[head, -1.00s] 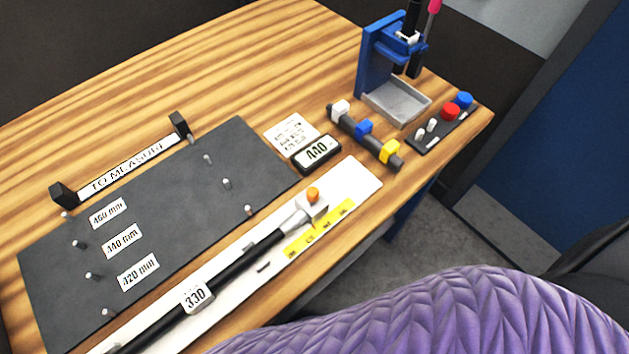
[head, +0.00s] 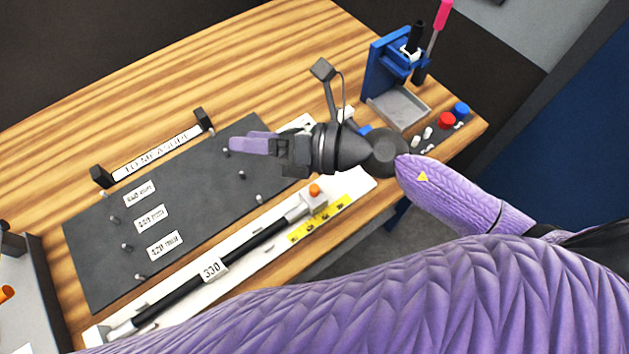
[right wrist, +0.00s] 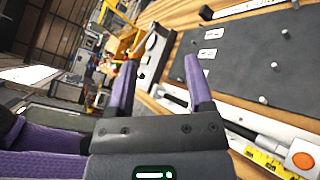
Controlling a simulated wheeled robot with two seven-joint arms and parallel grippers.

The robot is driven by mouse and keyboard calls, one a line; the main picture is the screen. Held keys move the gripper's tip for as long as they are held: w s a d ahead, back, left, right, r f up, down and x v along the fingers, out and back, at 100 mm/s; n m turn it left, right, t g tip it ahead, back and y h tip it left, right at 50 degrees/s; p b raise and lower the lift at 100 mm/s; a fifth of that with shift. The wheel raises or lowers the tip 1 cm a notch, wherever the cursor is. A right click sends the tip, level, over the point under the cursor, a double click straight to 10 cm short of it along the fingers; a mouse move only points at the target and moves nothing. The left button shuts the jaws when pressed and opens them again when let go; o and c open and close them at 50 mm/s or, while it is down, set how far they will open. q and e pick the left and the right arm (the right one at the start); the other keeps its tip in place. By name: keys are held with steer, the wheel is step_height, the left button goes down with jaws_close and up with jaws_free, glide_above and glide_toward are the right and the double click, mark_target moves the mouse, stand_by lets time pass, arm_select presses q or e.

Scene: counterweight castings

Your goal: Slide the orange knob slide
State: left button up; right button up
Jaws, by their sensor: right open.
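The orange knob (head: 315,190) sits on a pale slide block at the upper right end of a white measuring fixture (head: 355,188). It also shows at the lower right of the right wrist view (right wrist: 303,160). A black rod (head: 255,240) with a 330 label lies along the fixture, its end at the block. A yellow scale (head: 320,220) runs beside it. My right gripper (head: 233,144) is open and empty, above the dark board, up and left of the knob and apart from it. Its two purple fingers show in the right wrist view (right wrist: 160,65). My left gripper is out of view.
The dark board (head: 100,250) carries several short pegs and length labels. A blue stand (head: 383,65) with a grey tray (head: 405,108) is at the back right, near red (head: 446,120) and blue (head: 461,109) buttons. My right arm hides part of the table's middle.

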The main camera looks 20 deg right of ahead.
step_height(320, 180, down, 5)
steer(key=s+d+n+g+h, duration=0.2)
steer(key=d+n+g+h, duration=0.15)
steer(key=n+g, duration=0.2)
steer(key=n+h, duration=0.4)
steer(key=h, duration=0.4)
glide_toward(316, 187)
steer(key=shift+g, duration=0.25)
steer(key=b+x, duration=0.1)
steer(key=x, duration=0.9)
steer(key=shift+w+a, duration=0.2)
steer(key=shift+c, duration=0.2)
jaws_close()
steer(key=shift+d, duration=0.15)
